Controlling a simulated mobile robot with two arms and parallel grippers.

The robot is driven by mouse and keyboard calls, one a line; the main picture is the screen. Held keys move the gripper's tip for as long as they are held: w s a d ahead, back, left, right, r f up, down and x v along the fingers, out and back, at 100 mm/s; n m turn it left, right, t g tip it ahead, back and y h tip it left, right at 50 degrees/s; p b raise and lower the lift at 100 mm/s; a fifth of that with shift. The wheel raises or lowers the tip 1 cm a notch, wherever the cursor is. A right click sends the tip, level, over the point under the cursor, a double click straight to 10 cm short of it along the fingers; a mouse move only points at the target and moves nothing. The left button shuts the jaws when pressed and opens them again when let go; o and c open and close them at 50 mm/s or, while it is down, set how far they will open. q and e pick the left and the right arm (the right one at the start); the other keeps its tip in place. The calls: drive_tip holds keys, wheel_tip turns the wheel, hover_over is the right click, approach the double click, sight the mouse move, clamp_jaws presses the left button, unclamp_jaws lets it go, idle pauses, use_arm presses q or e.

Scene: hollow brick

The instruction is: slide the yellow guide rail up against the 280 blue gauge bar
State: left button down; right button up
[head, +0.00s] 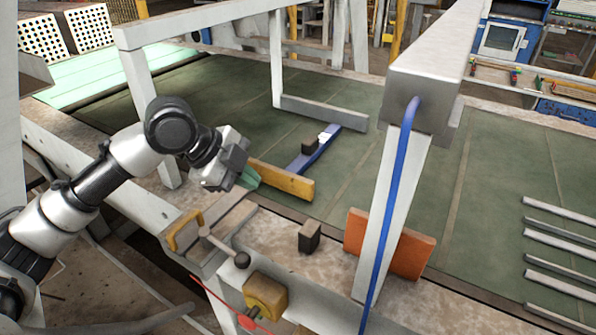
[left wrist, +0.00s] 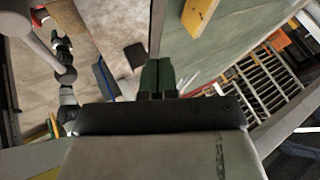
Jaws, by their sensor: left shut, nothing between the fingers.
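The yellow guide rail (head: 287,182) lies on the green surface near its front edge in the head view. It also shows at the top of the left wrist view (left wrist: 199,14). The blue gauge bar (head: 326,148) lies beyond the rail, angled away, with a dark block on it and a white patch near its far end. Its number cannot be read. My left gripper (head: 248,178) is at the left end of the rail, partly covering that end. Its green fingers (left wrist: 157,77) are together and empty; contact with the rail cannot be told. My right gripper is not in view.
A grey frame post (head: 390,215) with a blue hose stands at centre right, before an orange plate (head: 418,252). A dark block (head: 310,236) stands on the front ledge. Several metal bars (head: 565,240) lie at the right. The green surface (head: 225,100) has free room.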

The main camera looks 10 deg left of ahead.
sight(305, 200)
use_arm(q)
drive_tip(key=p+x, duration=0.1)
drive_tip(key=x, duration=0.5)
drive_tip(key=shift+d+p, duration=0.25)
drive_tip(key=shift+p, duration=0.05)
drive_tip(key=x, duration=0.3)
drive_tip(key=shift+w+f+p, duration=0.25)
drive_tip(key=shift+w+p, duration=0.1)
drive_tip(key=shift+w+d+r+p, duration=0.1)
drive_tip(key=shift+w+d+p, duration=0.2)
drive_tip(key=shift+w, duration=0.3)
drive_tip(key=shift+w+d+p, duration=0.15)
drive_tip(key=shift+w+p, duration=0.1)
drive_tip(key=shift+w, duration=0.35)
drive_tip(key=shift+w+d, duration=0.25)
drive_tip(key=shift+w, duration=0.35)
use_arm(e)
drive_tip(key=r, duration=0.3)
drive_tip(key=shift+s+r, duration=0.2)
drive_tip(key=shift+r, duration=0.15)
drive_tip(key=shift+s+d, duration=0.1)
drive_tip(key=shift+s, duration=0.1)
